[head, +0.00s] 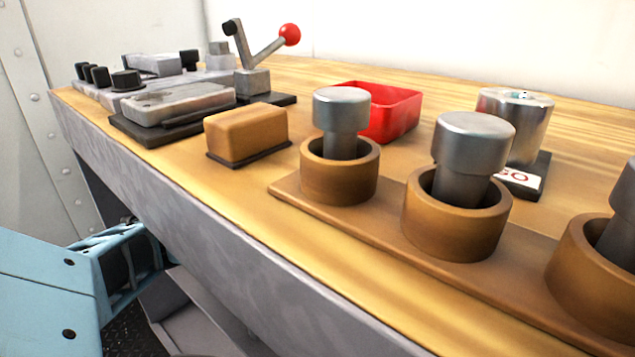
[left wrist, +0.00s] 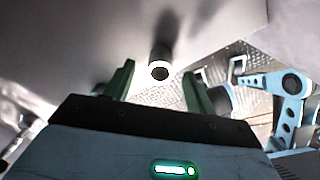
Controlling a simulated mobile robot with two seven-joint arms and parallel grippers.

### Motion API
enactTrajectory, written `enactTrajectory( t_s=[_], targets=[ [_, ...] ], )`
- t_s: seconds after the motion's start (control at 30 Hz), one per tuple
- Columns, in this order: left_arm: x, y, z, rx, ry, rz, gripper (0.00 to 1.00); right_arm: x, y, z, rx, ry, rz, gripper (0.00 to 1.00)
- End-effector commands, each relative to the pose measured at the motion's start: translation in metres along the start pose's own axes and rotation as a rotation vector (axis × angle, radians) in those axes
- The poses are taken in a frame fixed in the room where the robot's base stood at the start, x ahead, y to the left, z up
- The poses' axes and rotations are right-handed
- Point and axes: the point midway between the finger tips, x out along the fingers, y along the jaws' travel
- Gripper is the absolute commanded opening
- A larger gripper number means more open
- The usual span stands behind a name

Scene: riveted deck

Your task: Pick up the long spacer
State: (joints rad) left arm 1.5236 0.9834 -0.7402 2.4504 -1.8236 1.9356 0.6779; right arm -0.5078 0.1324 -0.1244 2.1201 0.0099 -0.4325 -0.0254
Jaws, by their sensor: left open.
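I cannot tell for sure which thing is the long spacer. In the left wrist view, a short-looking round piece (left wrist: 160,72) with a pale ring end and a dark hole shows between the fingers of my left gripper (left wrist: 160,84). The gripper is open, with a gap on each side of the piece; its length and distance are unclear. In the head view, stepped steel plugs (head: 341,108) (head: 473,140) stand upright in brown ring holders (head: 338,180) (head: 455,225). A light blue arm of mine is at the lower left there. My right gripper is not in view.
The wooden bench top (head: 225,195) has a grey front edge. A brown block (head: 246,132), a red tray (head: 398,112), a steel cylinder (head: 520,125) and a lever with a red ball (head: 289,34) stand on it. A narrow front strip is clear.

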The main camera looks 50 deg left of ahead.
Motion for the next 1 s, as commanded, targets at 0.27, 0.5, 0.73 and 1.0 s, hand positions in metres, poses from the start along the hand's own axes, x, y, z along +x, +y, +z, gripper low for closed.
enactTrajectory(
  t_s=[0.27,0.5,0.73,1.0],
  targets=[
    [0.035,0.000,0.000,0.000,0.001,-0.001,0.55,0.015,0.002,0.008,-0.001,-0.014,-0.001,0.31],
    [0.035,0.000,0.000,0.001,-0.001,0.000,0.51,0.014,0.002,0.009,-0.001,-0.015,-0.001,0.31],
    [0.035,0.000,0.000,0.001,-0.001,0.000,0.21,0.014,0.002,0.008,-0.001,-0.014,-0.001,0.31],
    [0.034,0.000,0.000,0.001,-0.001,0.000,0.01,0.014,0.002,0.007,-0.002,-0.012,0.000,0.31]
  ],
)
